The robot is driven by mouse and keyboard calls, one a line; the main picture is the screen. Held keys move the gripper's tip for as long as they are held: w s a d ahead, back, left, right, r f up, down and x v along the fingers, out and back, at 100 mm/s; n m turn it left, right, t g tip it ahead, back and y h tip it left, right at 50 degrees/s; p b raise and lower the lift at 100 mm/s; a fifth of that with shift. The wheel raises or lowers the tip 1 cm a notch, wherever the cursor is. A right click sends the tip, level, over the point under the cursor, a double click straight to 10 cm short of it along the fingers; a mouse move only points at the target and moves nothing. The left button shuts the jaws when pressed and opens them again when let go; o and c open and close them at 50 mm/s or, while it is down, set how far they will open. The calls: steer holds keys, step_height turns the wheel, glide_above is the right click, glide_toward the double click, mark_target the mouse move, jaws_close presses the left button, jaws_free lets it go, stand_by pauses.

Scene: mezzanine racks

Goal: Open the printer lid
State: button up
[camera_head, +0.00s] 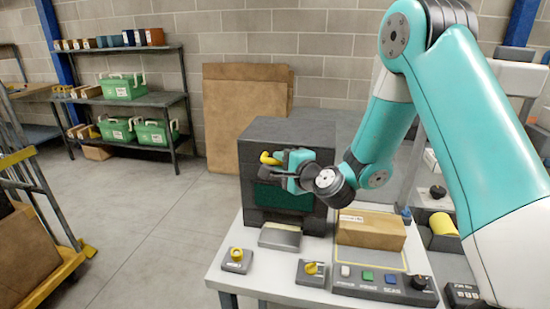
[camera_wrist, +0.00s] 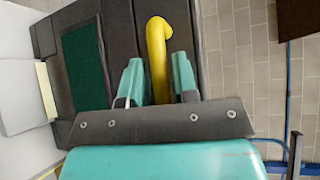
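The printer is a dark grey box (camera_head: 305,133) at the back of a white table, with a dark green panel (camera_head: 284,197) on its front. A yellow bent handle (camera_head: 268,158) shows on its front, near the upper edge. My gripper (camera_head: 284,168) is in front of the printer, partly covering its front. In the wrist view, the yellow handle (camera_wrist: 158,62) lies between the two teal fingers (camera_wrist: 158,80), with narrow gaps seen on both sides. The fingers look open. The lid looks shut.
A cardboard box (camera_head: 371,230) stands on the white table (camera_head: 232,276) at right, behind a button panel (camera_head: 383,287). Small yellow-knobbed units (camera_head: 237,260) sit at the front. A shelf (camera_head: 125,100) with green crates stands far left; a cart (camera_head: 35,215) stands nearer.

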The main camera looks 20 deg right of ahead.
mark_target(275, 148)
steer(key=shift+d, duration=0.2)
jaws_close()
steer(key=r+p, duration=0.2)
steer(key=p, duration=0.2)
steer(key=shift+w+r, duration=0.15)
steer(key=shift+w, duration=0.05)
steer(key=r+m+p, duration=0.1)
steer(key=p, duration=0.3)
steer(key=shift+w+d+r+g, duration=0.1)
steer(key=shift+w+g, duration=0.05)
steer(key=shift+g, duration=0.25)
jaws_free()
steer(key=shift+f, duration=0.2)
steer(key=shift+d, duration=0.1)
